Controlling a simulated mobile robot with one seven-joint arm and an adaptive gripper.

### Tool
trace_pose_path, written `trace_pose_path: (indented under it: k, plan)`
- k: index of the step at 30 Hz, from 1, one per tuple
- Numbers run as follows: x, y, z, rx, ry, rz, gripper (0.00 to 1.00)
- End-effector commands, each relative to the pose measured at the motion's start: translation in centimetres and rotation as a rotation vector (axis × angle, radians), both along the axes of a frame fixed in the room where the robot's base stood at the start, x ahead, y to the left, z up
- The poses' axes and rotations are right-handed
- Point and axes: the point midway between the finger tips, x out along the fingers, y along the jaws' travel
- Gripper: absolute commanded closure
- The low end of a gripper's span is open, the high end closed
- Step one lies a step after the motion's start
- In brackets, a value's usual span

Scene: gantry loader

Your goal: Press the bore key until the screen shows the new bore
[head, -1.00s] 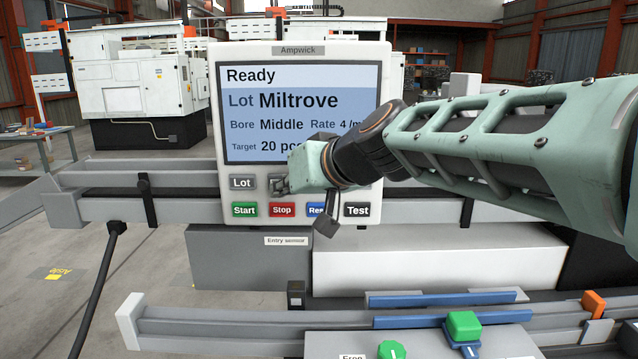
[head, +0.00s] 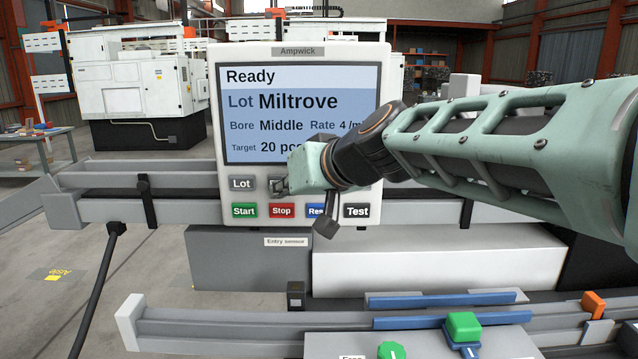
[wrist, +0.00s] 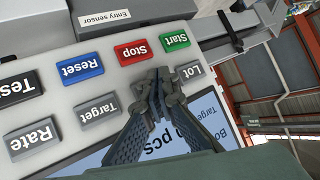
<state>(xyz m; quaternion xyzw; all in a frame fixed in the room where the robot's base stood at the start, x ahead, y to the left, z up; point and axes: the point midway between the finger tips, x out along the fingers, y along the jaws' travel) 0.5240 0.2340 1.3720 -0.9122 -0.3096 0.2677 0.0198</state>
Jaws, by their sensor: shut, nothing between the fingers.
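The panel (head: 232,120) faces me with a lit screen (head: 290,105). It reads Ready, Lot Miltrove, Bore Middle, a rate starting with 4, and a target of 20. My gripper (head: 279,186) is shut and empty, with its tips at the upper key row, just right of the Lot key (head: 242,183). In the wrist view the tips (wrist: 158,84) lie between the Lot key (wrist: 191,71) and the Target key (wrist: 97,110). They cover the key in that place, so the bore key's face is hidden. I cannot tell whether the tips touch it.
Below are the Start (head: 244,211), Stop (head: 281,210), Reset (head: 316,210) and Test (head: 357,211) keys, close under my gripper. The Rate key (wrist: 33,134) shows in the wrist view. Rails and a green block (head: 463,325) stand in front, below the panel.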

Motion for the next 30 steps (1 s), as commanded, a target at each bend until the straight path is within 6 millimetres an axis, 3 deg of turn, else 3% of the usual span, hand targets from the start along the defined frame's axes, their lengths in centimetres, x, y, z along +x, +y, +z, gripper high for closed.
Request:
trace_pose_path:
  k: [30]
  plan:
    - [1.2,0.1,-0.1,-0.001,0.0,-0.001,1.0]
